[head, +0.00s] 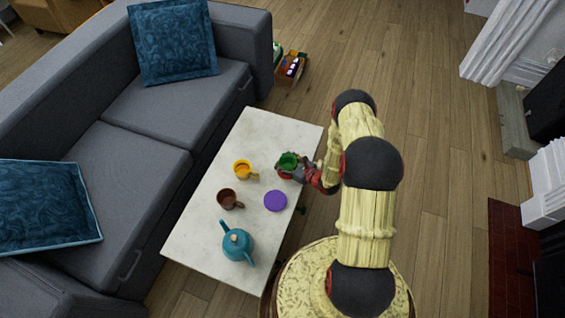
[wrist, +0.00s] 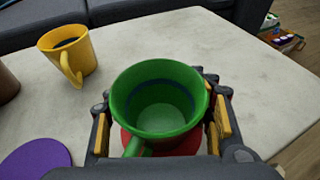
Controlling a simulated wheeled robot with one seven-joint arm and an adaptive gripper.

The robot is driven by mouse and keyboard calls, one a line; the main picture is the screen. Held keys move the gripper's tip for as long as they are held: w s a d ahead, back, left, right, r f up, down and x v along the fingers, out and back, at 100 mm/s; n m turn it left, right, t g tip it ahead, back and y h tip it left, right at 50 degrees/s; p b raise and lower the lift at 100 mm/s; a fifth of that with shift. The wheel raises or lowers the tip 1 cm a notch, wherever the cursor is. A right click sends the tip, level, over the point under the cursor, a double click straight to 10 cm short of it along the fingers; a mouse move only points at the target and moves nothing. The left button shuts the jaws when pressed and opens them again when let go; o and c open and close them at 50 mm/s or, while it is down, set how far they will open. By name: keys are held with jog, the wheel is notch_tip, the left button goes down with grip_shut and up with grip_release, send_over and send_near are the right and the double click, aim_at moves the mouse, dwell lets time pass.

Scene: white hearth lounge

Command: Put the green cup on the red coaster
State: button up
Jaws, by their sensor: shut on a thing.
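The green cup (head: 288,161) is upright near the right edge of the white table; it fills the middle of the wrist view (wrist: 160,100). My gripper (head: 294,171) is shut on it, with a finger on each side of the cup in the wrist view (wrist: 160,130). The red coaster (wrist: 186,146) shows beneath the cup in the wrist view, mostly hidden by it; a bit of red also shows around the cup in the head view (head: 281,175). I cannot tell whether the cup's base touches the coaster.
On the white table (head: 210,245) stand a yellow cup (head: 243,170), a brown cup (head: 229,200) and a teal teapot (head: 237,244). A purple coaster (head: 275,201) lies in front of the green cup. A grey sofa (head: 130,165) runs along the table's left side.

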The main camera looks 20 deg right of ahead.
jog(key=shift+f, duration=0.1)
jog(key=o, duration=1.4)
jog(key=shift+c, duration=0.2)
jog(key=shift+o, duration=0.3)
